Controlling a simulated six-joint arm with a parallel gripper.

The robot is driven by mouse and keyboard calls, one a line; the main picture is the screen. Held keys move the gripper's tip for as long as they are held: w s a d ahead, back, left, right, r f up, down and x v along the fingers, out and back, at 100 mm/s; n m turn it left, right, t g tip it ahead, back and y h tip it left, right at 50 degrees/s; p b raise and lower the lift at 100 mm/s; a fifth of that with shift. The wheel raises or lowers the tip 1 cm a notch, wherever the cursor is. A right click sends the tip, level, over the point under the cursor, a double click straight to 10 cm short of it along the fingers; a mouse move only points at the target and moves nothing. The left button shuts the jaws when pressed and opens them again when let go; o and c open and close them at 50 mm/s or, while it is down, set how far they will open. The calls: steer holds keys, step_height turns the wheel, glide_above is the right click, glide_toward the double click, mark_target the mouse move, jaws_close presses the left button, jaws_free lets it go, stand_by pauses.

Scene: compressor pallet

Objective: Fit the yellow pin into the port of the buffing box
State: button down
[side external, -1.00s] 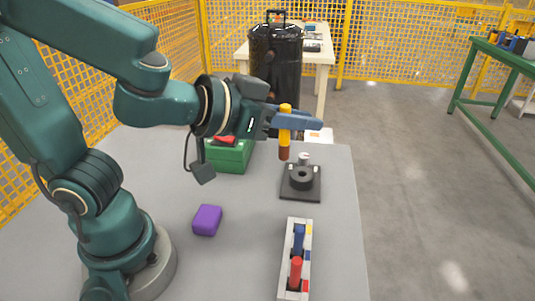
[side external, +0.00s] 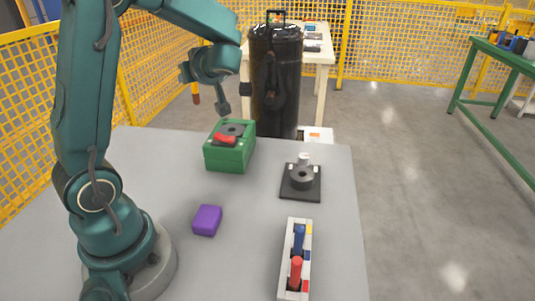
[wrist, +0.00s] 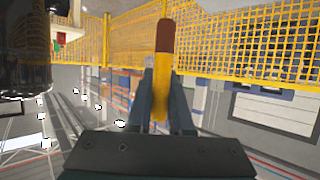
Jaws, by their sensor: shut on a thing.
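The yellow pin (wrist: 160,92) has a brown end and is clamped between the fingers of my gripper (wrist: 162,112) in the wrist view. In the side external view its brown end (side external: 196,97) points down beyond my wrist, off the table's far left side; my fingers are hidden there. A green box (side external: 228,154), probably the buffing box, stands at the back of the table, with a dark round part and a red piece on top. The pin is well apart from it, to its upper left in the picture. I cannot make out the port.
A black square base (side external: 301,195) with a dark ring stands right of the green box. A purple block (side external: 207,220) and a pale rack (side external: 283,268) holding blue and red pins are nearer. A black drum (side external: 275,80) stands behind the table (side external: 250,260); yellow fencing is beyond.

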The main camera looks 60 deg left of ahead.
steer(key=s+a+f+n+g, duration=0.1)
steer(key=s+a+n+g, duration=0.1)
steer(key=s+a, duration=0.1)
glide_above(225, 126)
steer(key=shift+g, duration=0.3)
step_height(225, 126, down, 7)
steer(key=shift+w+f, duration=0.1)
steer(key=shift+f, duration=2)
steer(key=shift+f, duration=0.2)
steer(key=c, duration=0.8)
jaws_free()
steer(key=shift+r, duration=0.1)
